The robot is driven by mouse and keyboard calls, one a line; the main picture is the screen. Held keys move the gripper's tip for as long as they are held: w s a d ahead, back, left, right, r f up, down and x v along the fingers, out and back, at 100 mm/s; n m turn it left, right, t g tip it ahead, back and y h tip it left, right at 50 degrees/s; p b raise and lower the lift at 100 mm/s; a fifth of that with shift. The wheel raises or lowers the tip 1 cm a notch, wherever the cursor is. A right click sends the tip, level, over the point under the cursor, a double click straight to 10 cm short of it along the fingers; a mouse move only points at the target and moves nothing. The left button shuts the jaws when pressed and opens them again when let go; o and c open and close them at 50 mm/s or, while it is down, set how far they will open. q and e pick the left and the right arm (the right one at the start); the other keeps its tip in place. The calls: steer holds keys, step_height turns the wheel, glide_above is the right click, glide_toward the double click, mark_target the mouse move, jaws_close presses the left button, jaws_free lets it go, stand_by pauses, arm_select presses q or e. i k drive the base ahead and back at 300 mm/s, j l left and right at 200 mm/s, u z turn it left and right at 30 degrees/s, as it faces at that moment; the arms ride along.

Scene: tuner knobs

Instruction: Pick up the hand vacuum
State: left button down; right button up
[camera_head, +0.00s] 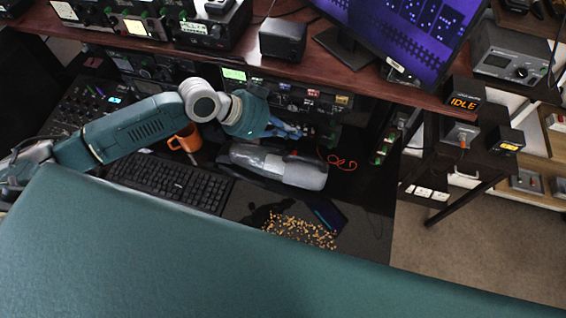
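The hand vacuum (302,172), grey and translucent with a dark handle part, lies on its side on the black desk in the middle of the view. My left arm reaches in from the left, and my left gripper (290,131) is just behind and above the vacuum in the picture. Its fingers are small and partly lost against the dark equipment, so I cannot tell whether they are open or shut. I see no clear contact between the gripper and the vacuum. My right gripper is not in view.
An orange mug (187,139) and a black keyboard (172,183) are left of the vacuum. Scattered crumbs (300,231) and a dark phone-like slab (328,213) lie in front. A wooden shelf (245,58) with a monitor (405,35) overhangs the back.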

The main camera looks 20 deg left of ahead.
mark_target(302, 171)
steer(key=l+u, duration=0.3)
steer(key=l, duration=0.2)
steer(key=l+u, duration=0.3)
steer(key=l, duration=0.25)
steer(key=k+l+u, duration=0.15)
steer(key=l+u, duration=0.15)
steer(key=l, duration=0.15)
steer(key=l+u, duration=0.25)
steer(key=l, duration=0.2)
